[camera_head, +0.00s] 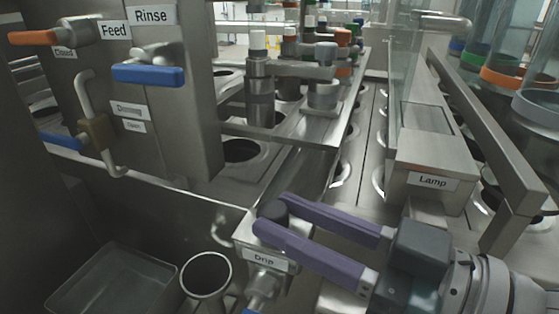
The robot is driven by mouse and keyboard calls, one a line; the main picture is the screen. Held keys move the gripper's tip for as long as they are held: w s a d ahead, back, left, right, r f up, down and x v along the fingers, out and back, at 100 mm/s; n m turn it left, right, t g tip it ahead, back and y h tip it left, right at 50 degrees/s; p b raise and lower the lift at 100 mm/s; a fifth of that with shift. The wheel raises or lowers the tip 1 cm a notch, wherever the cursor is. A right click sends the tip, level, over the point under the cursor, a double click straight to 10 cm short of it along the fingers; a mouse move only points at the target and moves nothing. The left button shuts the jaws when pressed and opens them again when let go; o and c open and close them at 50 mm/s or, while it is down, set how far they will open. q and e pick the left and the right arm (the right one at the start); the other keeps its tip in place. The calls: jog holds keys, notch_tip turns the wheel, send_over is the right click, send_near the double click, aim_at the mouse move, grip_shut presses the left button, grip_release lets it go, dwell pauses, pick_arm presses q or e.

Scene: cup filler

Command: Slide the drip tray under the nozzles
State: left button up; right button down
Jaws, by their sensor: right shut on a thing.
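My right gripper (268,216), with two purple fingers, comes in from the lower right. It is shut on a dark round knob (273,208) on top of a metal block with a "Drip" label (264,259). The fingers hide part of the knob and block. I cannot make out how far the drip tray itself extends behind this block. Upright metal cylinders with white and coloured caps (258,85), possibly the nozzles, stand in a row beyond, over a plate with round openings. My left gripper is not in view.
A metal panel labelled "Feed" and "Rinse" (150,110) with blue and orange lever handles stands at the left. A "Lamp" box (432,165) and a clear screen stand right of the holed channel. A metal cup (206,275) and a shallow bin (112,282) are at the lower left.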

jog(key=c, duration=1)
grip_release()
jog(key=shift+d, duration=0.1)
jog(key=shift+o, duration=0.9)
jog(key=shift+d, duration=0.15)
jog(key=v, duration=1)
